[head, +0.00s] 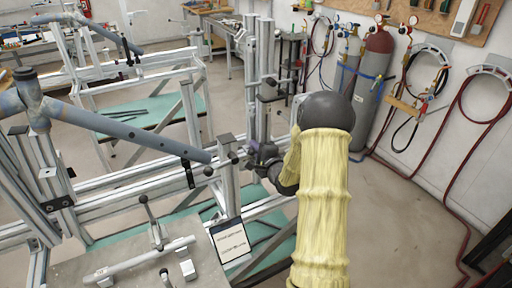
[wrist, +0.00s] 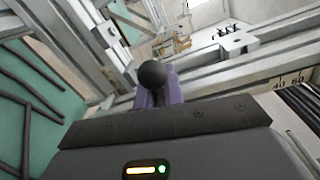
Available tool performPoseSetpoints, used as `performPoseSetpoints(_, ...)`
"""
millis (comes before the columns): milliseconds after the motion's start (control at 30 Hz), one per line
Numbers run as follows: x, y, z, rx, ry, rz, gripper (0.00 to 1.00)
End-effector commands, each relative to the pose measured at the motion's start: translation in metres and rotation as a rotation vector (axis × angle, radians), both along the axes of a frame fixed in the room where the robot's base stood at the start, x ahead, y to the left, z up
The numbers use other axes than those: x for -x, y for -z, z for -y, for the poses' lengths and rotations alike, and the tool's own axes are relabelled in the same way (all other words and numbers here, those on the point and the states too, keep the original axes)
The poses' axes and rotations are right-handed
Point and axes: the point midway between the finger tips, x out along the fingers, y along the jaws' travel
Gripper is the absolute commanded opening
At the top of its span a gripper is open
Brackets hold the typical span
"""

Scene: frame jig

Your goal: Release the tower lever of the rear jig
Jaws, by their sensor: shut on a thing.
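My gripper (head: 262,158) is at the right end of the near jig, beside an upright aluminium tower (head: 265,85). In the wrist view its purple fingers (wrist: 160,92) are closed around a lever with a round black knob (wrist: 152,73), which I take to be the tower lever. The knob sticks out past the fingers. The lever's shaft and pivot are hidden by the fingers and the gripper body. In the head view the lever itself is too small and covered to make out. My yellow-sleeved arm covers the area to the right of the tower.
A grey-blue bike frame tube (head: 140,132) lies across the near jig's rails. A second jig (head: 150,75) stands behind. A framed card (head: 230,241) and a grey plate with a clamp (head: 150,265) are in front. Gas cylinders (head: 373,75) stand by the wall.

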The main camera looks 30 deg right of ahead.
Motion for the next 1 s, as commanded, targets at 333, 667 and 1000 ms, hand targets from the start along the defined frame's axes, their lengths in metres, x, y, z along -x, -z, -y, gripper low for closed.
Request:
performPoseSetpoints(333, 0.000, -0.017, 0.003, -0.271, -0.003, -0.011, 0.00)
performPoseSetpoints(667, -0.001, -0.022, 0.007, -0.429, -0.006, -0.014, 0.00)
performPoseSetpoints(1000, 0.000, -0.022, 0.008, -0.452, -0.005, -0.014, 0.00)
